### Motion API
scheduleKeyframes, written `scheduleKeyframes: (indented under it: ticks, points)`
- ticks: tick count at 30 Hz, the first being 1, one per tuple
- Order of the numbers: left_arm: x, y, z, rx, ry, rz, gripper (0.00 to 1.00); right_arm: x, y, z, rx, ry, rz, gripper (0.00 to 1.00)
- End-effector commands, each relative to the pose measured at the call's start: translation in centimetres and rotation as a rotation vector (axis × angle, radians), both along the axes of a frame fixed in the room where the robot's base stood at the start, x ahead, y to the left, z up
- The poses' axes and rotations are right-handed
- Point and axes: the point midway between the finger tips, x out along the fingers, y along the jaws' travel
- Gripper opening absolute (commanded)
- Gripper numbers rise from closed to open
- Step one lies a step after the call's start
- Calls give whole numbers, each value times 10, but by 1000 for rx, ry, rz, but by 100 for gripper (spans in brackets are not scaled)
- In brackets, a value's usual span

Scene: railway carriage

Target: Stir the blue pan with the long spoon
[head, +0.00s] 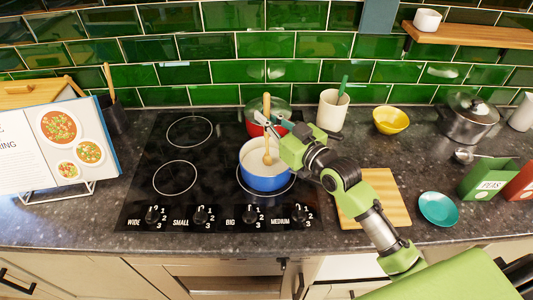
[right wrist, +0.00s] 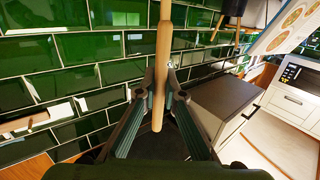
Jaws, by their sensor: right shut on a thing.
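The blue pan (head: 265,182) stands on the front right burner of the black cooktop, with pale contents inside. The long wooden spoon (head: 267,152) is roughly upright, its lower end in the pan's contents. My right gripper (head: 276,124) is above the pan's back right rim, shut on the spoon's handle. In the right wrist view the handle (right wrist: 163,50) runs between the two fingers (right wrist: 160,92). My left gripper is in neither view.
A red pot (head: 255,129) with a glass lid stands behind the pan, partly hidden by my gripper. A cream utensil cup (head: 332,110), a yellow bowl (head: 391,121) and a wooden board (head: 375,196) are to the right. The left burners are clear.

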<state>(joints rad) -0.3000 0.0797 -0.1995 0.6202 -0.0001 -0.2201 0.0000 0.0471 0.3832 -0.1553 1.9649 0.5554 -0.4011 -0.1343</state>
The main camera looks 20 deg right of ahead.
Motion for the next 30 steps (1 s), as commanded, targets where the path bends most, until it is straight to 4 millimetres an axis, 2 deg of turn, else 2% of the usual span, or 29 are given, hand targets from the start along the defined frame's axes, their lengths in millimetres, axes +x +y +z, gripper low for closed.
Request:
scheduleKeyframes:
  ticks: [1, 3, 19, 25, 30]
  points:
    - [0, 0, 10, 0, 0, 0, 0, 0, 0, 11, -1, -1, 0, 0]
    - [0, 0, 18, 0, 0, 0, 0, 0, 0, 19, 0, -1, 0, 0]
    - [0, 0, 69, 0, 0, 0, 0, 0, 0, 72, -1, -1, 0, 0]
    - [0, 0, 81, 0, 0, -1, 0, 0, 0, 89, -1, -1, 0, 0]
    - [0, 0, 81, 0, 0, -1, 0, 0, 0, 92, -1, -1, 0, 0]
